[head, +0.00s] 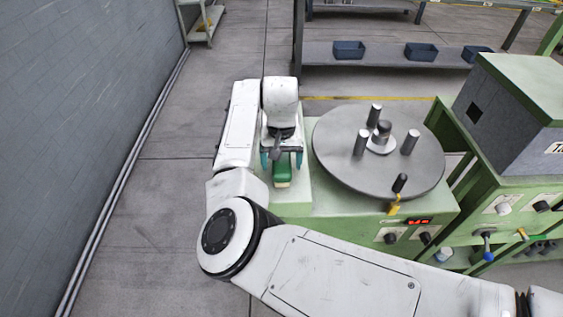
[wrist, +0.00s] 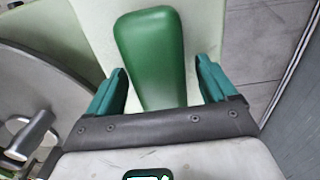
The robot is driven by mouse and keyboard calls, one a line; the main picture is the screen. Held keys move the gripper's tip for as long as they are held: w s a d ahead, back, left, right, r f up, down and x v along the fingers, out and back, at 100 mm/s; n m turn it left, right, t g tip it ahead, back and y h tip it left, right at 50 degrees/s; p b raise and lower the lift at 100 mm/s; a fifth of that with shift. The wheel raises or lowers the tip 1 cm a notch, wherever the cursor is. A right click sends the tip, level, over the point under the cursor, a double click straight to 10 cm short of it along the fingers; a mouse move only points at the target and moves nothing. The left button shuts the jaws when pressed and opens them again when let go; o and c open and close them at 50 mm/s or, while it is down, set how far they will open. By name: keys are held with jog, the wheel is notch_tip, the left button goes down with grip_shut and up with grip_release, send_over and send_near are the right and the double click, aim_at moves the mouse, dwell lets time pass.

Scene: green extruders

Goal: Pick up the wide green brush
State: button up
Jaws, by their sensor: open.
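The wide green brush (head: 283,172) lies on the pale green machine top, left of the round grey turntable. In the wrist view its broad green handle (wrist: 152,52) lies between the fingers and runs away from my gripper. Its near end is hidden behind the gripper body. My gripper (head: 282,160) has its two teal fingers apart, one on each side of the brush. The wrist view shows my gripper (wrist: 160,82) open, with visible gaps between the brush and both fingers. I cannot tell the exact height of the fingers above the surface.
The grey turntable (head: 335,150) with upright posts stands close to the right of my gripper. A knob panel (head: 408,232) is on the machine's front. A grey box-like unit (head: 515,110) is further right. A blue-grey wall (head: 80,130) runs along the left, with free floor between.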

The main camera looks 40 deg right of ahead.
jog(key=shift+f, duration=0.1)
jog(key=c, duration=1.1)
jog(key=shift+r, duration=0.75)
jog(key=s+r, duration=0.4)
jog(key=s+a+r, duration=0.1)
jog(key=s+r, duration=0.2)
jog(key=s, duration=0.2)
jog(key=s+a+r, duration=0.1)
jog(key=s+r, duration=0.3)
jog(key=s, duration=0.1)
jog(key=shift+r, duration=0.3)
jog(key=shift+w, duration=0.1)
jog(key=o, duration=0.6)
jog(key=c, duration=0.4)
